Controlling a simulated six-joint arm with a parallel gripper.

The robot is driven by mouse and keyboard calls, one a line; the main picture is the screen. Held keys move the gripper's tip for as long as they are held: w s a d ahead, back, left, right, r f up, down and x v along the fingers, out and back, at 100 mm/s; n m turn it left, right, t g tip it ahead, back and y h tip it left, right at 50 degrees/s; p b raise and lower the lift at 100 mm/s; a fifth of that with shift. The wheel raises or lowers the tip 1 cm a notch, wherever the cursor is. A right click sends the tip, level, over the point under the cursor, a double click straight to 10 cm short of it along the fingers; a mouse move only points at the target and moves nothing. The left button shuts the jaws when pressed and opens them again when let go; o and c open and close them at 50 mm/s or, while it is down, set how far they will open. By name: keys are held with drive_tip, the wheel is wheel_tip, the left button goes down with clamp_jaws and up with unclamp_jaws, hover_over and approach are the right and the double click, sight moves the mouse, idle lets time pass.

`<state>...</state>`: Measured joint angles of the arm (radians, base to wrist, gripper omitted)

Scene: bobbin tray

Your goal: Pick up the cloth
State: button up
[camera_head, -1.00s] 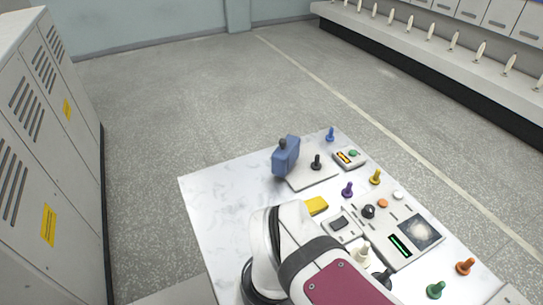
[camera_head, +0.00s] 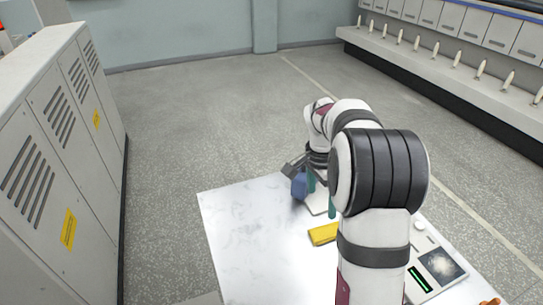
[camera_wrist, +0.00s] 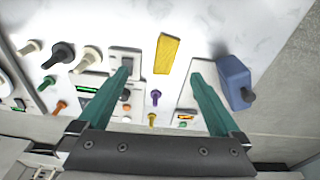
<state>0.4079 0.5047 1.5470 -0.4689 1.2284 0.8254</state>
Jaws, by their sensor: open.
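The cloth looks like a flat yellow rectangle (camera_head: 323,234) lying on the white table top. In the wrist view the yellow cloth (camera_wrist: 167,54) appears ahead of the fingertips, in the gap between them. My gripper (camera_head: 321,194) has teal fingers and hangs over the far part of the table, beside the blue object. In the wrist view my gripper (camera_wrist: 162,70) is open with nothing between its fingers. It is apart from the cloth.
A blue block-like object (camera_wrist: 235,82) stands by the right finger. The white table's left side (camera_head: 237,240) is clear.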

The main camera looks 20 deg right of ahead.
sight(328, 230)
drive_tip(key=shift+m, duration=0.7)
drive_tip(key=d+f, duration=0.2)
drive_tip(key=f, duration=0.4)
drive_tip(key=w+d+f, duration=0.1)
drive_tip(key=f, duration=0.5)
drive_tip(key=d+f, duration=0.2)
drive_tip(key=f, duration=0.4)
drive_tip(key=shift+w+d, duration=0.3)
drive_tip(key=shift+w, duration=0.1)
drive_tip(key=shift+r, duration=0.1)
drive_tip(key=c, duration=1.3)
